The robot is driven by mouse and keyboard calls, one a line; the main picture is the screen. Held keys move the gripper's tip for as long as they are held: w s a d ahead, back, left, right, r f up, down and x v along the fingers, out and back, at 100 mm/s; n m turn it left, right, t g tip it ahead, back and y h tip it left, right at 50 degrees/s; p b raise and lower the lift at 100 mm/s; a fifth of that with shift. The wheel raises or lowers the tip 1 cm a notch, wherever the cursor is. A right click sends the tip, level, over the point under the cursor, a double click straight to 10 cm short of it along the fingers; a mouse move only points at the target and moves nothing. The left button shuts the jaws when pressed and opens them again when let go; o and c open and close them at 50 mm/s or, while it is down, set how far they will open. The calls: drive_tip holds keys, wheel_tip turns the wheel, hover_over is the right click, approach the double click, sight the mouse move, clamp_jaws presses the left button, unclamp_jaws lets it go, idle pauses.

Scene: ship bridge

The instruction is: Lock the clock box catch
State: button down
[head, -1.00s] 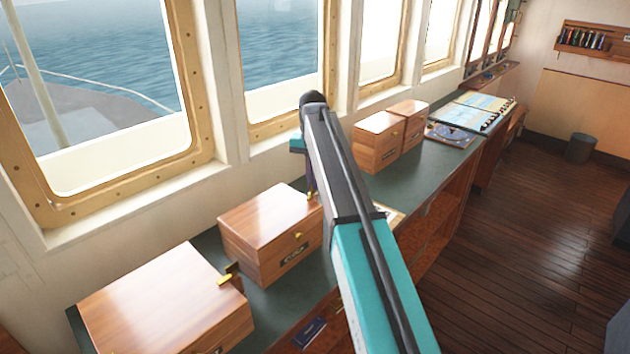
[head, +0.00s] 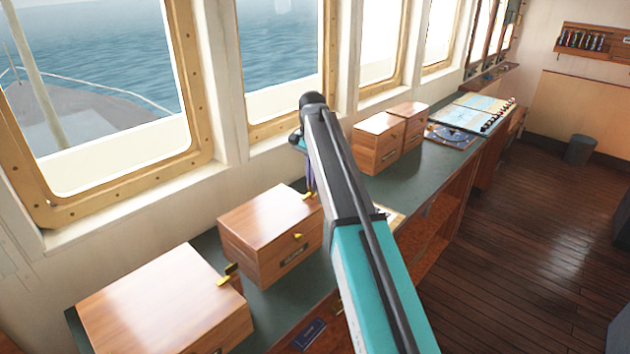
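Several wooden boxes stand on the counter; their labels are too small to read, so I cannot tell which is the clock box. The middle box (head: 262,222) is closed, with a brass catch (head: 299,236) on its front face above a small label plate. Another brass piece (head: 308,196) shows at its far top edge. The nearest box (head: 155,300) is closed, with a brass piece (head: 229,271) at its far edge. My gripper (head: 308,186) points down at the far end of the middle box, mostly behind my arm. Its fingertips are too small and hidden to judge; contact is unclear.
Two more closed wooden boxes (head: 379,143) stand farther along the green counter (head: 283,305). A chart (head: 478,112) lies beyond them. A dark blue booklet (head: 309,333) is near the front edge. Windows line the left; open wooden floor (head: 500,250) lies right.

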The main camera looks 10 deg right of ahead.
drive_tip(key=shift+w+r, duration=0.15)
drive_tip(key=c, duration=2)
unclamp_jaws()
drive_tip(key=shift+r+b, duration=2.05)
drive_tip(key=shift+r, duration=4.75)
drive_tip(key=shift+f, duration=0.1)
